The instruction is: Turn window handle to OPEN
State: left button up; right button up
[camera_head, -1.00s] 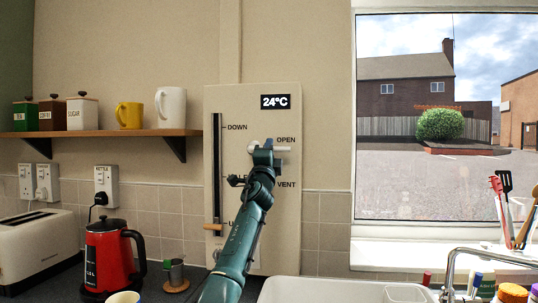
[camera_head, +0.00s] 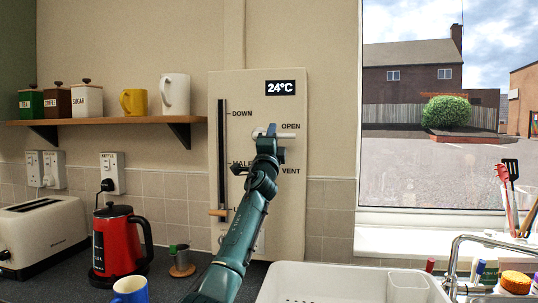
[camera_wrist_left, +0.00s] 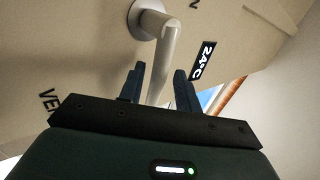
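The window handle (camera_head: 286,136) is a white lever on the beige wall panel (camera_head: 285,210). It lies about level, pointing right, just below the word OPEN and above the word VENT. My left gripper (camera_head: 267,136) is at the handle and hides its middle. In the left wrist view the handle (camera_wrist_left: 160,60) runs from its round base down between the two fingers of my left gripper (camera_wrist_left: 158,88). The fingers are apart, on either side of the lever, with narrow gaps showing. My right gripper is out of view.
A slider (camera_head: 218,212) sits low in its slot on the panel's left. A shelf (camera_head: 100,121) with jars and mugs is at left. A red kettle (camera_head: 120,245), toaster (camera_head: 40,238) and blue mug (camera_head: 130,290) stand below. A white sink (camera_head: 320,280) is at lower right.

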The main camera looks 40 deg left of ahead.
pick_arm(q)
jog(key=b+v, duration=0.1)
jog(key=v, duration=1.1)
jog(key=shift+s, duration=0.1)
